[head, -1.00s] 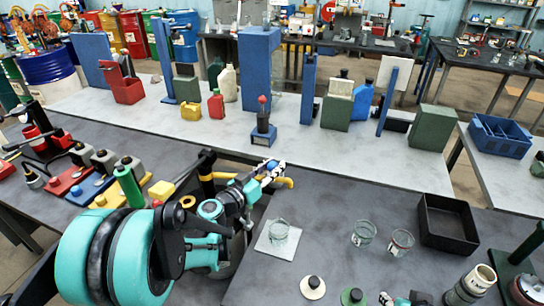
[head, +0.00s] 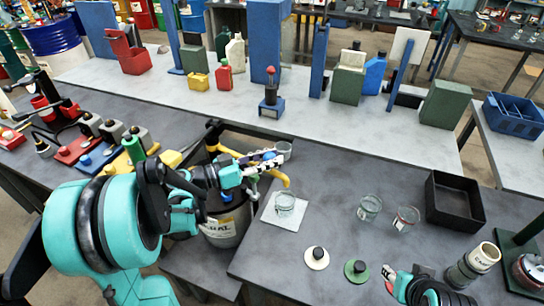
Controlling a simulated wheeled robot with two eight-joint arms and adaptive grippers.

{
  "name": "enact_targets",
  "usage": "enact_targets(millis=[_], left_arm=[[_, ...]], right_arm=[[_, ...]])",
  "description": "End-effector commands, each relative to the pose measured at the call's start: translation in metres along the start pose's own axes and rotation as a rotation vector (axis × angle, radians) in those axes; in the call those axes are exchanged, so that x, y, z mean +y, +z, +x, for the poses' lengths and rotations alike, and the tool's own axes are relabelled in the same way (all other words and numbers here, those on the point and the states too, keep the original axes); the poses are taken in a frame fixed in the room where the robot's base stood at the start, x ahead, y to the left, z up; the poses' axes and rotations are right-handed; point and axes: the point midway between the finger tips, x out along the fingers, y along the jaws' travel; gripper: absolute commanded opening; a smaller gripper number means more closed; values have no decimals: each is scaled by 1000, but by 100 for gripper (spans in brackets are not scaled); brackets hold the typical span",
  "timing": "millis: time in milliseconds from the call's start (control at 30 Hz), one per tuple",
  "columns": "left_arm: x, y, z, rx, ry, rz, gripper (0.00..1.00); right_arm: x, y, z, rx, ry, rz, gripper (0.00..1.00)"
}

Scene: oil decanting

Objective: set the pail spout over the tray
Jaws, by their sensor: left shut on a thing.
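The grey pail (head: 228,228) with a white label is partly hidden behind my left arm. Its yellow spout (head: 282,180) curves out to the right, ending near the back of a pale square tray (head: 270,215) that bears a clear glass beaker (head: 285,201). I cannot tell whether the spout end overlaps the tray. My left gripper (head: 264,163) is shut across the spout; the contact is partly hidden by the fingers. Part of my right gripper (head: 392,279) shows at the bottom right, apart from these things; its opening is unclear.
Two glass beakers (head: 370,207) (head: 406,218) and a black open box (head: 455,205) stand to the right. White (head: 317,259) and green (head: 357,271) discs lie in front. A blue-based red-topped stand (head: 271,105) is behind.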

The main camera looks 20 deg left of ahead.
Motion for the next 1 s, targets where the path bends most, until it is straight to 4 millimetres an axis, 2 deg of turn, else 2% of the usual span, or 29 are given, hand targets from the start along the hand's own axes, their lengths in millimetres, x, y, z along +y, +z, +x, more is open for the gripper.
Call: enact_targets(millis=[233, 267, 300, 333, 667, 767, 1000], left_arm=[[2, 2, -1, -3, 2, 0, 0], [2, 2, -1, -3, 2, 0, 37], [2, 2, -1, -3, 2, 0, 48], [2, 1, -1, -3, 2, 0, 52], [1, 1, -3, -2, 0, 0, 52], [0, 1, -15, -1, -4, 0, 52], [0, 1, -57, -1, -4, 0, 52]], right_arm=[[0, 0, 0, 0, 0, 0, 40], [0, 0, 0, 0, 0, 0, 40], [0, 0, 0, 0, 0, 0, 40], [0, 0, 0, 0, 0, 0, 40], [0, 0, 0, 0, 0, 0, 40], [0, 0, 0, 0, 0, 0, 40], [0, 0, 0, 0, 0, 0, 40]])
